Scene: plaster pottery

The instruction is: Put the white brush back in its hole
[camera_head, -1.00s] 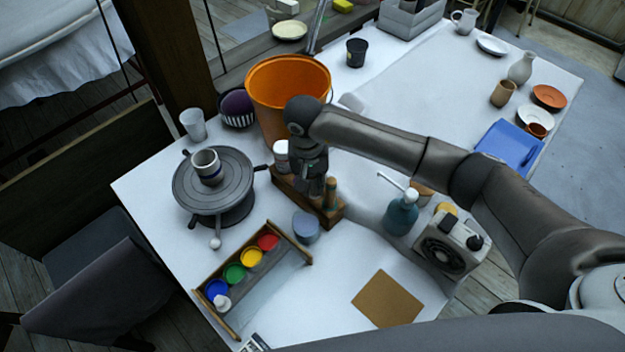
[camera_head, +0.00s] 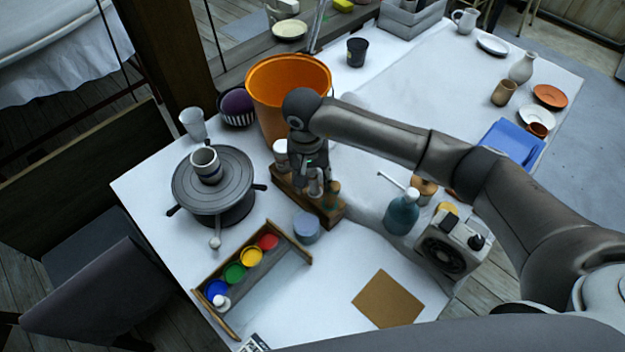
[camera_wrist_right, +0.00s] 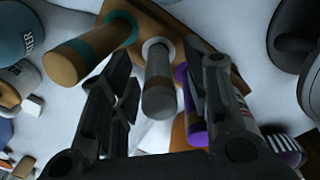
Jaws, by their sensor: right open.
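My right gripper (camera_head: 314,190) points down over the wooden brush holder (camera_head: 327,212). In the right wrist view the gripper (camera_wrist_right: 160,62) is open, its fingers on either side of a grey-white handle (camera_wrist_right: 158,90). This appears to be the white brush. It stands in the holder (camera_wrist_right: 150,12), with a pale ring around its base. I see no clear contact with the fingers. A brown handle with a teal band (camera_wrist_right: 88,50) stands to its left, and a purple-banded one (camera_wrist_right: 190,105) is to its right, partly behind a finger. My left gripper is not in view.
An orange bucket (camera_head: 268,85) stands close behind the holder. A grey-blue cup (camera_head: 306,228) sits just in front. A turntable (camera_head: 240,182), a paint tray (camera_head: 290,275) and a teal pump bottle (camera_head: 402,214) are nearby. The white table is clear around the brown square (camera_head: 388,298).

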